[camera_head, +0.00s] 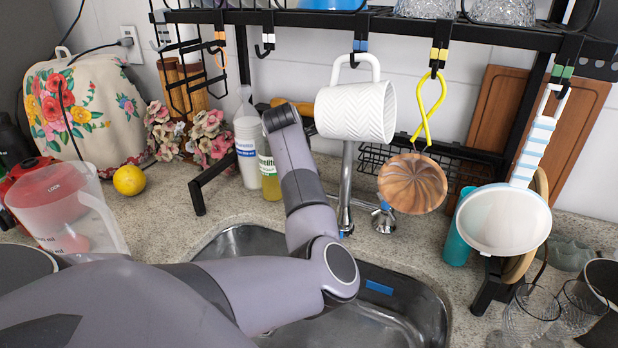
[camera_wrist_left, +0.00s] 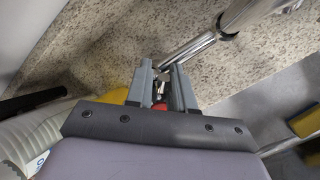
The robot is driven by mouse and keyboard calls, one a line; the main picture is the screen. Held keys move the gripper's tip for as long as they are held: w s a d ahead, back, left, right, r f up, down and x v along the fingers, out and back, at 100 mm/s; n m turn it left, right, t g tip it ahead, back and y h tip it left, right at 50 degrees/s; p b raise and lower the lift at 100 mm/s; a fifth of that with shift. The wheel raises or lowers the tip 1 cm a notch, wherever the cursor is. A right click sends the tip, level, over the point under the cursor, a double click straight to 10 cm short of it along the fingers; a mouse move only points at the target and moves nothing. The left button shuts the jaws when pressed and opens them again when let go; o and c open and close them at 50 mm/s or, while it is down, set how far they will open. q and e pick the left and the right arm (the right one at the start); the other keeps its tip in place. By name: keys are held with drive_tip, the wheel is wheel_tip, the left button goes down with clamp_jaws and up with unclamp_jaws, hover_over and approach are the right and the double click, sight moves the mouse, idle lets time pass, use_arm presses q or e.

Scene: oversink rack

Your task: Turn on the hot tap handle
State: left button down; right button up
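The chrome tap (camera_head: 345,190) stands behind the sink. A knob-shaped tap handle (camera_head: 384,218) with a blue mark is to its right. No hot handle shows in the head view, where my arm covers the area left of the tap. In the left wrist view, the tap's chrome pipe (camera_wrist_left: 190,48) runs up to the right. My left gripper (camera_wrist_left: 161,75) has its fingers apart, with a small metal piece (camera_wrist_left: 160,87) and a red part (camera_wrist_left: 159,106) between them, apparently the hot handle. I cannot tell if the fingers touch it. My right gripper is out of view.
The sink (camera_head: 415,310) lies below.

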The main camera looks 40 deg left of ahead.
use_arm(q)
drive_tip(key=shift+s+f, duration=0.1)
drive_tip(key=shift+f, duration=0.05)
drive_tip(key=shift+a+f+n+b, duration=0.15)
drive_tip(key=shift+n+b, duration=0.25)
drive_tip(key=shift+b, duration=0.4)
drive_tip(key=n+b, duration=0.3)
drive_tip(key=b, duration=0.2)
drive_tip(key=shift+a+n+t+h, duration=0.3)
drive_tip(key=shift+a+n, duration=0.05)
drive_tip(key=shift+n, duration=0.05)
drive_tip(key=shift+a+n+b, duration=0.15)
drive_tip(key=shift+n+b, duration=0.65)
drive_tip(key=shift+b, duration=0.3)
drive_tip(key=shift+s, duration=0.1)
